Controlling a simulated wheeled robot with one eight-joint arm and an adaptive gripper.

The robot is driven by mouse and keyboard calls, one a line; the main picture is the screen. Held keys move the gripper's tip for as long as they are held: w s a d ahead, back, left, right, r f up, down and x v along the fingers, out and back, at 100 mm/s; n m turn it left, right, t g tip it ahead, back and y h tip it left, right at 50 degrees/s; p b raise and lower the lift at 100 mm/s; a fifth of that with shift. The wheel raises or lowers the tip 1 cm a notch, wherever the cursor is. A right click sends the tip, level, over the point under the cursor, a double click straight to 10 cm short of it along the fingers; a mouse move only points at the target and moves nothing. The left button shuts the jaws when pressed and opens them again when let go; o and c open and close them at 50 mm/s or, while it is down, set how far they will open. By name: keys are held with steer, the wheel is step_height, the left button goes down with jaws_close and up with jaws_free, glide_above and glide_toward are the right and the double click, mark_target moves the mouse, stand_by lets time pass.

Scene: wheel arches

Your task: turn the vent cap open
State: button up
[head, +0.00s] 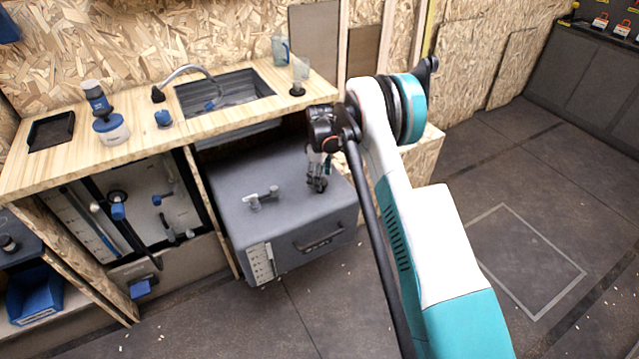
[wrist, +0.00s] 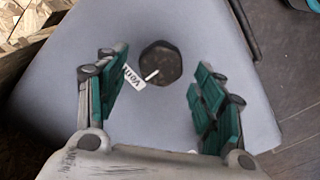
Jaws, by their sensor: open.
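The vent cap (wrist: 160,63) is a dark, round, knob-like cap on top of a grey box-shaped tank (head: 285,223). A white pointer line runs on the cap toward its lower left, beside a white tag reading "Vent". In the wrist view my gripper (wrist: 158,88) is open, with its green-padded fingers to the left and right of the cap and apart from it. In the head view my gripper (head: 318,172) points down over the right part of the tank top. The cap cannot be told clearly from the fingers there.
A grey tap-like fitting (head: 263,198) stands on the tank top, left of my gripper. The wooden counter (head: 140,124) with a sink (head: 222,92) overhangs behind the tank. A handle (head: 320,241) is on the tank's front. Floor is free to the right.

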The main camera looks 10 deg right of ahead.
steer(key=shift+f, duration=0.85)
steer(key=c, duration=1)
steer(key=shift+c, duration=0.2)
